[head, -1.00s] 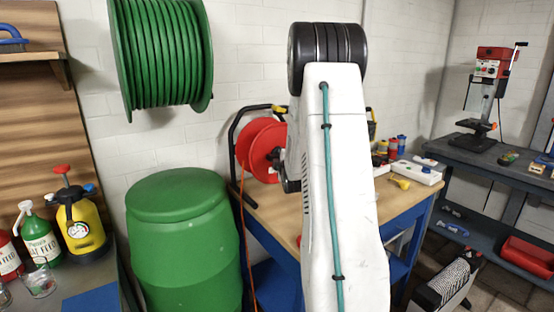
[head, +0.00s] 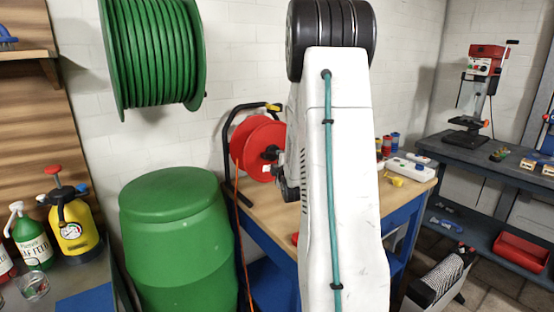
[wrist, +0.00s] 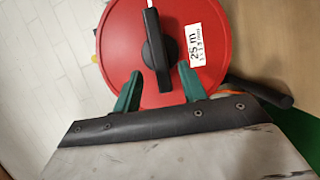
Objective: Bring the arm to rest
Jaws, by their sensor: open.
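Beyond the fingertips is the red cable reel (wrist: 185,35) with a black handle and a "25 m" label. The reel also shows in the head view (head: 252,148), on the wooden workbench (head: 262,213). My white arm with its teal cable stands raised in the middle of the head view and hides part of the bench. The gripper itself is hidden in the head view.
A green barrel (head: 172,240) stands left of the workbench. A green hose reel (head: 153,52) hangs on the wall above it. A yellow sprayer (head: 72,225) stands on the left bench. A power strip (head: 410,168) lies on the workbench's right side. A drill press (head: 480,95) stands at right.

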